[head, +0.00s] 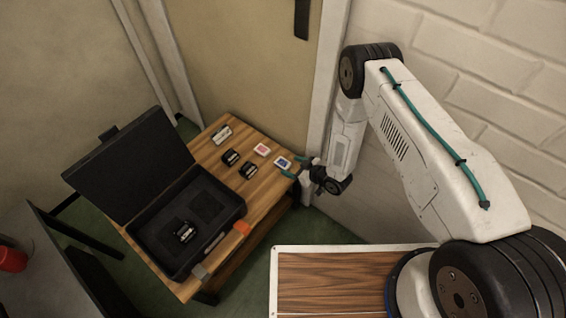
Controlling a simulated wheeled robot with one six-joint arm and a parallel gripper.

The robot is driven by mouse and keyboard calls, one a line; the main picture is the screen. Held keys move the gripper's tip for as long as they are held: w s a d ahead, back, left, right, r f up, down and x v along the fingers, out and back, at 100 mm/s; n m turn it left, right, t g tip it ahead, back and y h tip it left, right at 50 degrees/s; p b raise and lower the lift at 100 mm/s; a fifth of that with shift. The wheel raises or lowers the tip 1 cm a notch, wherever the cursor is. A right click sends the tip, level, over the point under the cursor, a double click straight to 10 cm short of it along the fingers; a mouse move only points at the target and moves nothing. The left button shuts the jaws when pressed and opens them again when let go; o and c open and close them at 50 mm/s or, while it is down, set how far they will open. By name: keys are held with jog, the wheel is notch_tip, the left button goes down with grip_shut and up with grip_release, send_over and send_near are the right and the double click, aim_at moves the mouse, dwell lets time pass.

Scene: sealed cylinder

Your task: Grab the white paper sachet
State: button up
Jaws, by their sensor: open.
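Two small white square packets lie on the wooden table (262,127). One packet with a pink-red mark (262,149) lies near the table's right side. The other, a white packet with a blue mark (283,162), lies closer to my arm; either could be the paper sachet, and print is too small to read. Nothing shows held.
An open black case (226,209) takes up the table's near-left part, with a dark object (184,232) inside. Two dark blocks (231,157) (248,170) and a pale item (222,134) lie behind it. A white brick wall (480,70) stands close on the right.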

aim_at(284, 164)
jog(key=x, duration=0.3)
jog(key=shift+w+a+f, duration=0.15)
jog(key=shift+w+f, duration=0.05)
jog(key=c, duration=1)
jog(key=shift+c, duration=0.2)
